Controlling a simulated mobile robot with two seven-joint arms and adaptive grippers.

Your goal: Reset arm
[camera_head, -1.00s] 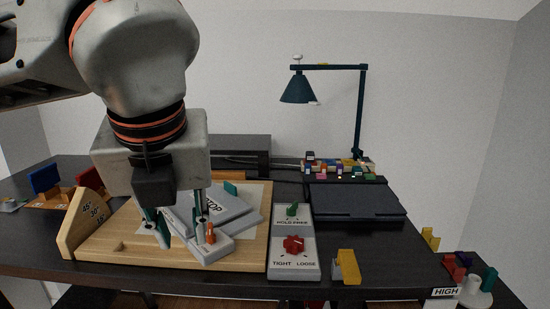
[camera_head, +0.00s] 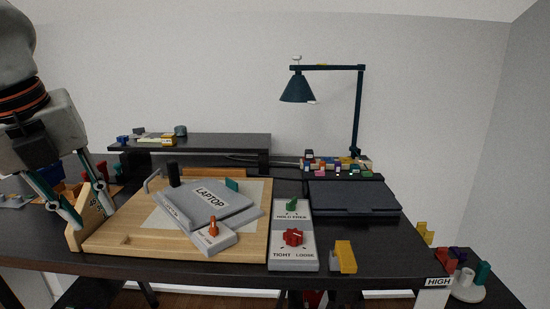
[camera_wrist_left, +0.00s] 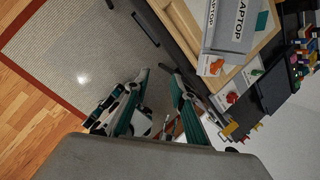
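My left arm comes in at the left edge of the head view. Its gripper (camera_head: 93,216) is open and empty, with its two fingers spread around or close to the wooden angle piece (camera_head: 88,222) at the left end of the wooden board; I cannot tell whether they touch it. In the left wrist view the gripper (camera_wrist_left: 161,74) also shows open, with nothing between its fingertips. A grey slab marked LAPTOP (camera_head: 212,199) lies on the wooden board (camera_head: 130,243), clear of the gripper. My right gripper is not in view.
A grey panel with a green knob and a red knob (camera_head: 293,237) stands right of the board. A yellow block (camera_head: 344,257) is at the front edge. A dark flat pad (camera_head: 352,197) and a desk lamp (camera_head: 297,88) are behind. A dark raised shelf (camera_head: 225,146) stands at the back left.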

